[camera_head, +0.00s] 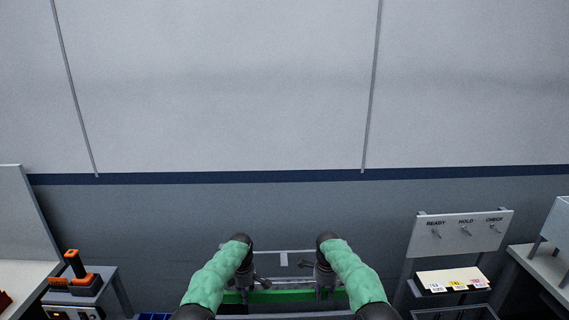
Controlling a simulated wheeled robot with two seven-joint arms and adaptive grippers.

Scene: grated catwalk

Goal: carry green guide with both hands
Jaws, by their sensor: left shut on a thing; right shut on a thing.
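The green guide (285,296) is a long green bar low in the middle of the head view, lying roughly level across the picture. My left gripper (243,292) is shut on the guide towards its left part. My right gripper (322,290) is shut on it towards its right part. The green-sleeved arms hide the ends of the bar, and the fingertips are small and dark.
At the left, a small stand holds an orange-and-black device (76,268). At the right stands a board (459,232) marked READY, HOLD and CHECK, with a card tray (452,280) below. A blue bin edge (155,316) shows at the bottom. A wall is ahead.

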